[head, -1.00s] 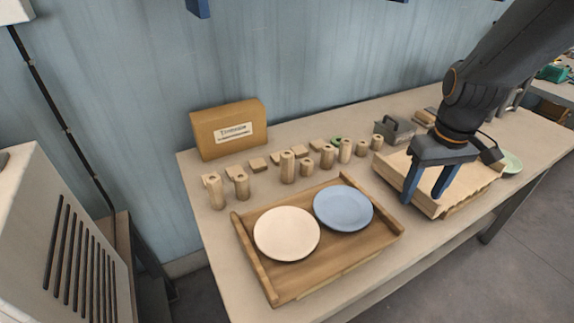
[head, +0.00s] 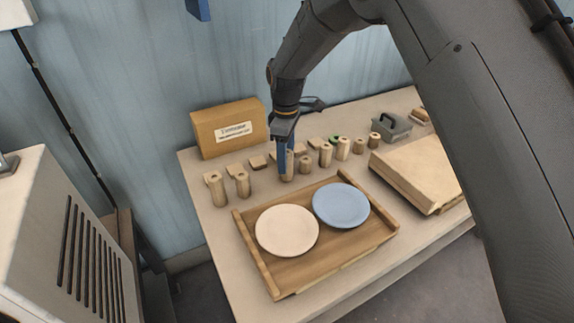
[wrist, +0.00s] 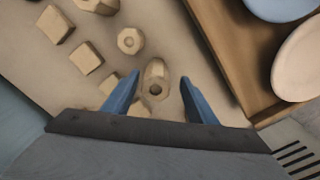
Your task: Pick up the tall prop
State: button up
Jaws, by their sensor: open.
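Several wooden props of differing heights stand in a row on the table. My gripper (head: 284,170) points down at one tall-looking prop (head: 289,178), which the blue fingers partly hide in the head view. In the wrist view, this prop (wrist: 155,80), with a hole in its top, lies between the two spread fingertips of my gripper (wrist: 160,76). The fingers are apart and I see no clear contact. I cannot tell how far down along it they reach. A shorter round prop (wrist: 130,41) stands close by.
A wooden tray (head: 262,262) with a pink plate (head: 287,230) and a blue plate (head: 341,204) lies in front of the row. Two more props (head: 216,190) stand left. A cardboard box (head: 230,128) is behind, and a wooden board stack (head: 420,175) lies right.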

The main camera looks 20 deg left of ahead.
aim_at(288, 177)
jog(key=shift+w+f+p, duration=0.15)
jog(key=shift+f+p, duration=0.55)
jog(key=shift+f, duration=0.65)
jog(key=shift+w+f+p, duration=0.1)
jog(key=shift+f+p, duration=0.6)
jog(key=shift+f, duration=0.65)
jog(key=c, duration=1.3)
